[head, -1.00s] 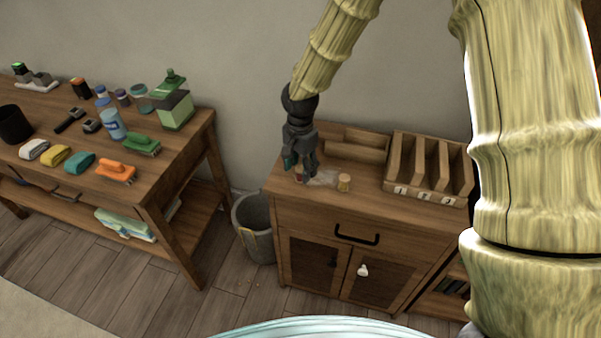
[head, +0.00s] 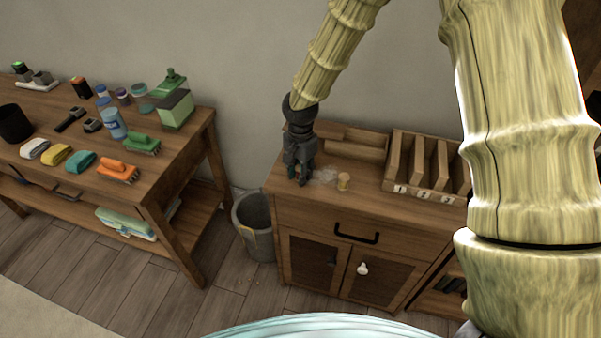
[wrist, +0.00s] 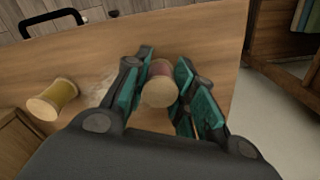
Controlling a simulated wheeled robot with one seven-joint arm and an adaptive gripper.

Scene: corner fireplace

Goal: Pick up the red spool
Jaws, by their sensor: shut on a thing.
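The red spool (wrist: 160,88) stands on the cabinet top between the two teal-padded fingers of my gripper (wrist: 163,90) in the wrist view. Its pale round end faces the camera and red thread shows behind it. In the head view my gripper (head: 300,178) points down at the left part of the cabinet top, and its fingers hide the red spool. The gripper is shut on the red spool. I cannot tell whether the spool is lifted off the surface.
A yellow spool (wrist: 53,98) stands close by on the cabinet (head: 310,212); it also shows in the head view (head: 344,181). A numbered wooden divider rack (head: 421,192) is on the right. A bin (head: 254,240) and a cluttered workbench (head: 190,140) are on the left.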

